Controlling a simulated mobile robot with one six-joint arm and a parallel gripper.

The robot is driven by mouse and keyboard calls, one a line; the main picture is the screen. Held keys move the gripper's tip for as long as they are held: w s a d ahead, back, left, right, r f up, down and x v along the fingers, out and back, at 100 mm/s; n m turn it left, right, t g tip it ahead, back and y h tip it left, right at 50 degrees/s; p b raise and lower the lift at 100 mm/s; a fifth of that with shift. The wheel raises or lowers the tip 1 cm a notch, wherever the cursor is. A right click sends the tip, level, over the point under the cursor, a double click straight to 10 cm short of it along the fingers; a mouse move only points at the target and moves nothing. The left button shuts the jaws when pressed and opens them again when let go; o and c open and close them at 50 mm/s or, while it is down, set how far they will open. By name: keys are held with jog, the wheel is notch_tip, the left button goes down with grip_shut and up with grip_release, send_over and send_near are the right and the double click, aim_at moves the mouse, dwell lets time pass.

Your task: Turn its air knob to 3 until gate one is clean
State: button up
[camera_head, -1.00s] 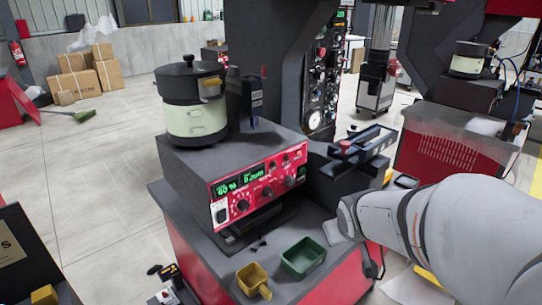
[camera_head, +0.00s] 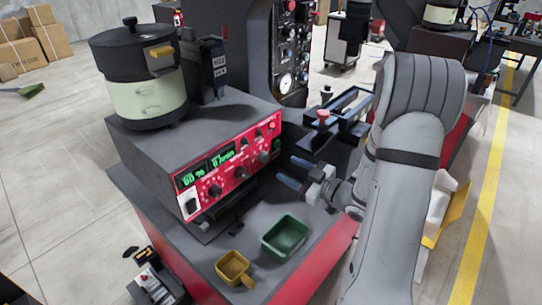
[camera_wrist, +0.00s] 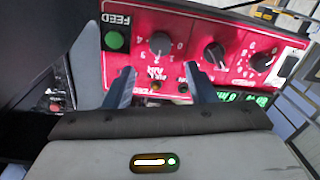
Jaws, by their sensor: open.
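The red control panel (camera_head: 228,165) is on the front of the grey feeder box, under the lidded bowl (camera_head: 148,100). In the wrist view the panel is upside down, and the black air knob (camera_wrist: 160,46) has the AIR label and a numbered scale around it. In the head view the air knob (camera_head: 264,156) is toward the panel's right end. I cannot read its setting surely. My gripper (camera_head: 292,172) is open and empty, in front of the panel's right end. In the wrist view the fingers (camera_wrist: 162,82) are either side of the air knob's line, apart from it. Gate one cannot be made out.
A dark track with a red knob (camera_head: 323,116) stands behind and right of my gripper. A green bin (camera_head: 286,238) and a yellow scoop (camera_head: 233,268) sit on the bench below. Two more knobs (camera_wrist: 215,54) and a green button (camera_wrist: 115,40) flank the air knob.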

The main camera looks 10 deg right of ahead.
aim_at(266, 158)
jog(key=p+x, duration=0.1)
jog(key=x, duration=0.6)
jog(key=shift+w+a, duration=0.2)
jog(key=shift+a, duration=0.05)
jog(key=shift+c, duration=0.3)
jog(key=c, duration=0.9)
